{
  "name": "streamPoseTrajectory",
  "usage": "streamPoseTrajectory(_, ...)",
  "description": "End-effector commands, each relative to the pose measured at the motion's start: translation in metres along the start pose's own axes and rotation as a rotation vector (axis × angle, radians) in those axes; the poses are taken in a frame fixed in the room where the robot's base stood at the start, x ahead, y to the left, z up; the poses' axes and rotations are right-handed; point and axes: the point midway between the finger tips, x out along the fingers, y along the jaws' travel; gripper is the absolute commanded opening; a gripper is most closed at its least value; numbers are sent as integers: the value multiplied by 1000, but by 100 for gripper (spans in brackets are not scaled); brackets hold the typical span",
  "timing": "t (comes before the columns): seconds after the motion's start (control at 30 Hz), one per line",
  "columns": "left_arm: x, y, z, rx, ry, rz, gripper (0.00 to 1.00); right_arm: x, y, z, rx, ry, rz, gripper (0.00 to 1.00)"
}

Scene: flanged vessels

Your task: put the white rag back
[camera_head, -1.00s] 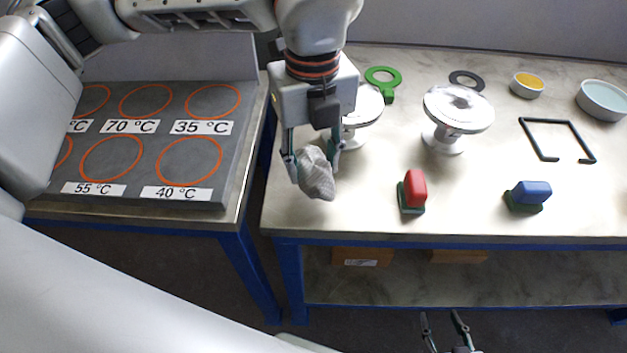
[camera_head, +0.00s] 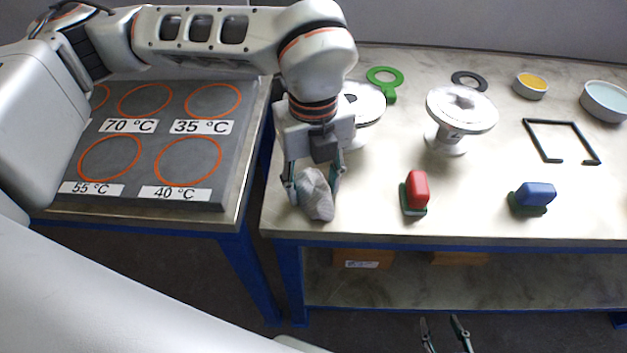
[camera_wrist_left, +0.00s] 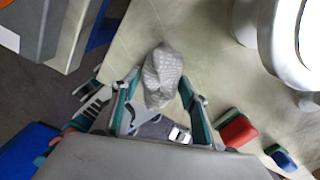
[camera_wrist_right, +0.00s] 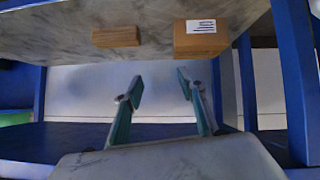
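The white rag (camera_head: 317,194), a greyish-white crumpled cloth, is between the fingers of my left gripper (camera_head: 315,180). It is low over the front left corner of the bench; I cannot tell if it touches the top. In the left wrist view the rag (camera_wrist_left: 162,76) sits between the fingertips, which are close to its two sides. My left gripper (camera_wrist_left: 160,82) is shut on it. My right gripper (camera_head: 445,322) is below the bench front, empty, with its fingers apart; the right wrist view shows these fingers (camera_wrist_right: 160,82) too.
Two flanged vessels (camera_head: 461,110) (camera_head: 369,103) stand behind the rag. A red-topped block (camera_head: 417,187) and a blue-topped block (camera_head: 537,193) are to the right. A heating plate (camera_head: 150,150) is on the left table, across a gap.

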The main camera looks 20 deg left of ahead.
Motion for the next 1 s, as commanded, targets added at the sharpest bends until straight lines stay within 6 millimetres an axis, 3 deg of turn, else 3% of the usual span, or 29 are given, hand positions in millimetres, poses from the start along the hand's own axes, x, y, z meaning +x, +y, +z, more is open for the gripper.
streamPoseTrajectory(0.47,-8,0,1,0,-2,-2,54,-1,2,-3,0,3,2,40)
streamPoseTrajectory(1.0,-106,0,0,0,-3,-3,54,-3,0,-7,8,3,-2,40)
